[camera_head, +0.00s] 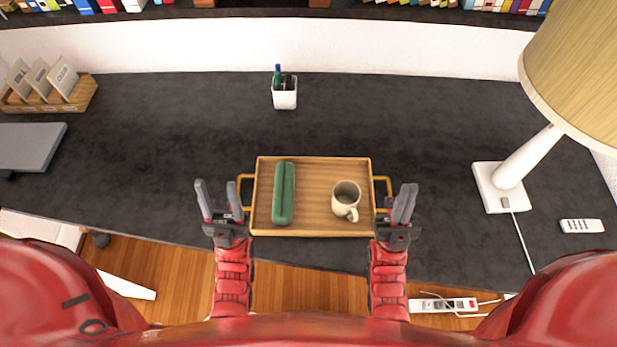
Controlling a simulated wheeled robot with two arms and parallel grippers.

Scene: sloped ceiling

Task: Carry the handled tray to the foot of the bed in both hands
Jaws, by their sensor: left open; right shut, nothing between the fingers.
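The wooden tray (312,172) with a brass-coloured handle on each short side lies flat at the front edge of the dark desk. A green case (284,193) and a cream mug (347,194) are on it. My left gripper (216,186) is open and empty beside the left handle (244,190), its right finger close to it. My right gripper (404,198) is shut and empty beside the right handle (384,190). I cannot tell if either gripper touches a handle. The bed is not in view.
A white lamp (509,178) with a tan shade stands at the right, near a remote (581,226). A white pen cup (285,95) is behind the tray. A card holder (52,96) and a grey laptop (30,146) are at the left. A power strip (443,305) lies below right.

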